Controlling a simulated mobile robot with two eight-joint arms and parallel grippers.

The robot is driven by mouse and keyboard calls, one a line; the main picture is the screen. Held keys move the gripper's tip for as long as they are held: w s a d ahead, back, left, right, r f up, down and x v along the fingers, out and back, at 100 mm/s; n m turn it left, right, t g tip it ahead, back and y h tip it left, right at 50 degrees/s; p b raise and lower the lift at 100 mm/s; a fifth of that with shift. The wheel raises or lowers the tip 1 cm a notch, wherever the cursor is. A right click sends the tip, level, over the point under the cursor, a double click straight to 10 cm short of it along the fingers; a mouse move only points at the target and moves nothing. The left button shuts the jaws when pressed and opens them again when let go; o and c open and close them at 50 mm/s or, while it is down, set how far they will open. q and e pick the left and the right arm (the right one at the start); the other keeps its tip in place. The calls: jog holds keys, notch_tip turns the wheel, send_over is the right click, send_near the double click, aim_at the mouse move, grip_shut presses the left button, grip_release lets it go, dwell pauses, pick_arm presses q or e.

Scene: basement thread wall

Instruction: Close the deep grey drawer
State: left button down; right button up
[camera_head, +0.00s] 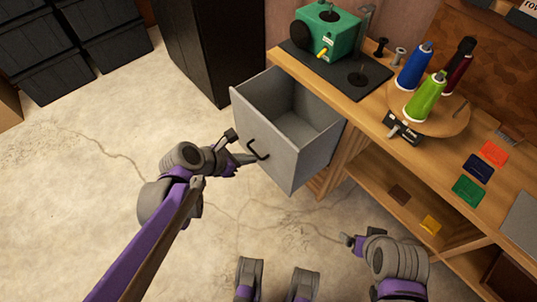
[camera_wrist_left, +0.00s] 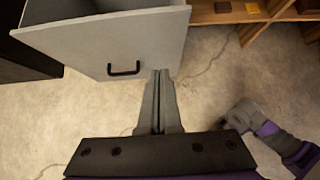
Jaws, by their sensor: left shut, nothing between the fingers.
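The deep grey drawer (camera_head: 268,165) stands pulled out from the wooden bench, open and empty inside. Its front has a black bar handle (camera_head: 258,150). In the left wrist view the drawer front (camera_wrist_left: 75,48) fills the top, with the handle (camera_wrist_left: 124,69) left of the fingers. My left gripper (camera_head: 250,158) is shut and empty, its fingertips (camera_wrist_left: 161,73) at the drawer front beside the handle, not around it. I cannot tell whether they touch the front. My right gripper (camera_head: 348,240) is low at the right, away from the drawer; its fingers are too small to read.
The bench top (camera_head: 365,115) carries a green machine (camera_head: 328,32), a round board with blue, dark red and green thread cones (camera_head: 425,97), and coloured patches. A black cabinet (camera_head: 205,45) stands left of the drawer. Dark bins (camera_head: 60,75) are at the far left. The floor before the drawer is clear.

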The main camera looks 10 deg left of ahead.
aim_at(284, 150)
pick_arm(q)
jog(key=b+x, duration=0.1)
jog(key=x, duration=0.2)
jog(key=r+b+x, duration=0.1)
jog(key=x, duration=0.3)
jog(key=w+d+b+x, duration=0.1)
jog(key=x, duration=0.3)
jog(key=shift+w+r, duration=0.1)
jog(key=shift+w, duration=0.05)
jog(key=shift+w+d, duration=0.35)
jog(key=shift+w, duration=0.05)
pick_arm(e)
jog(key=shift+w+f, duration=0.2)
jog(key=shift+f, duration=2)
